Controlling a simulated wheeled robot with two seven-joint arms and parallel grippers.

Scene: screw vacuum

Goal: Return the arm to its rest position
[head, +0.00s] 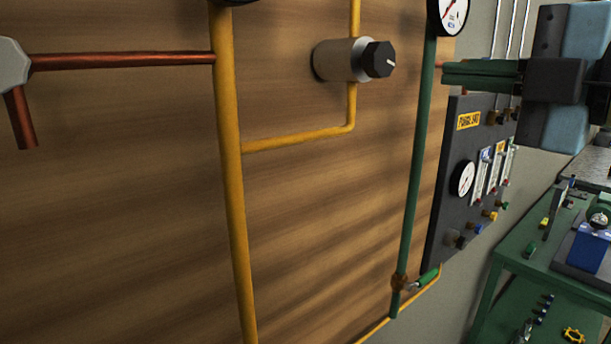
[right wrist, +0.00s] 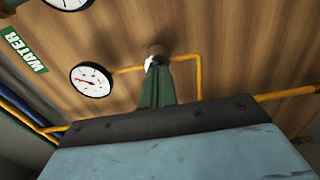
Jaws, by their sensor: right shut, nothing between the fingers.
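My right gripper (head: 481,74) shows at the upper right of the head view, with its green fingers pointing left and lying together, empty. The blue and dark body of my right arm stands behind it at the right edge. In the right wrist view the green fingers (right wrist: 156,88) point up toward a round knob (right wrist: 156,57) on the wood panel. In the head view this knob (head: 378,60) is black on a metal cylinder, well left of the fingertips and apart from them. My left gripper is not in view.
A wood panel (head: 310,210) carries yellow pipes (head: 232,180), a green pipe (head: 418,150) and a gauge (head: 448,12) near my right gripper. A dark panel (head: 455,145) hangs below the gripper. A green table (head: 530,262) with small parts stands at the lower right.

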